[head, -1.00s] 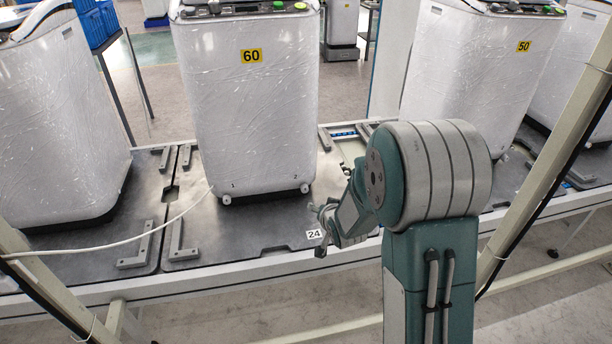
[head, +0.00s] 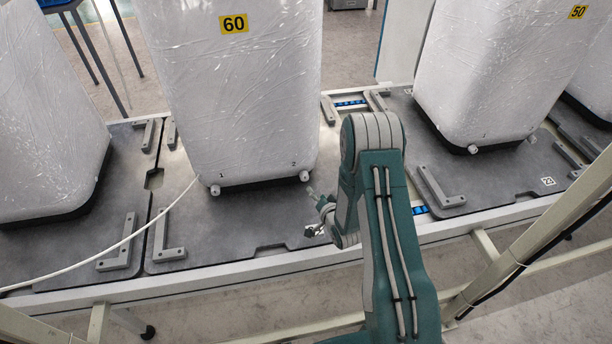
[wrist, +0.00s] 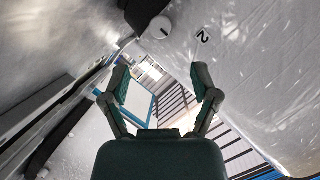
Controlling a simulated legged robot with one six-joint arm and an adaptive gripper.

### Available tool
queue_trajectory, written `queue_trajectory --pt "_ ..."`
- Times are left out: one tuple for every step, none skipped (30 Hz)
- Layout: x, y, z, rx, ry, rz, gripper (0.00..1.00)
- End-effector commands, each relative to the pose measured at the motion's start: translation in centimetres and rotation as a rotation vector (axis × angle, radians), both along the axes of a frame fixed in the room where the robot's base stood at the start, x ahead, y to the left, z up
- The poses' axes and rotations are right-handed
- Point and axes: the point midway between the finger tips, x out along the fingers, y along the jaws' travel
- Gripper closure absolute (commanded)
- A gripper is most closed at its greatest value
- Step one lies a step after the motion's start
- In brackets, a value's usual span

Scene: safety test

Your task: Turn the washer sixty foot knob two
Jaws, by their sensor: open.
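The washer marked 60 (head: 245,90) is white, wrapped in clear film, and stands on a dark plate. Its foot knob two (head: 304,176) is a small white knob at the lower right, beside the printed 2. Foot knob one (head: 215,190) is at the lower left. My gripper (head: 312,196) is just below and right of knob two, apart from it. In the wrist view, my gripper (wrist: 160,76) is open and empty. Knob two (wrist: 160,27) shows there above the space between the fingers, near the printed 2, which looks tilted.
The plate (head: 225,235) has grey corner brackets (head: 170,240). A white cable (head: 130,238) runs from near knob one to the left. The washer marked 50 (head: 490,70) stands at right and another wrapped washer (head: 45,120) at left. A slanted beam (head: 540,240) crosses at right.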

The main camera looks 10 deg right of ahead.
Motion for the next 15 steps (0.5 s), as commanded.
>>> queue_trajectory --pt "0.8 0.2 -0.2 0.000 -0.003 0.002 0.22" --pt "1.3 0.3 -0.4 0.000 -0.002 0.002 0.22" --pt "2.0 0.4 -0.5 -0.001 -0.002 0.003 0.22" --pt "2.6 0.5 -0.7 -0.001 -0.003 0.002 0.22" --pt "3.1 0.6 -0.9 -0.001 -0.002 0.002 0.22" --pt "3.7 0.7 -1.1 0.000 -0.002 0.002 0.22" --pt "4.3 0.8 -1.2 0.000 -0.002 0.002 0.22" --pt "4.8 0.9 -1.3 0.000 -0.002 0.001 0.22" --pt "5.4 1.0 -1.6 -0.001 -0.002 0.000 0.22" --pt "5.9 1.1 -1.7 -0.001 -0.002 0.000 0.22" --pt "6.3 1.1 -1.8 -0.001 -0.002 0.000 0.22" --pt "6.9 1.3 -1.9 -0.002 -0.001 0.001 0.22" --pt "7.3 1.4 -2.1 -0.002 -0.001 0.001 0.22" --pt "7.6 1.4 -2.2 -0.002 -0.001 0.001 0.22" --pt "8.0 1.5 -2.3 -0.002 0.000 0.002 0.22"
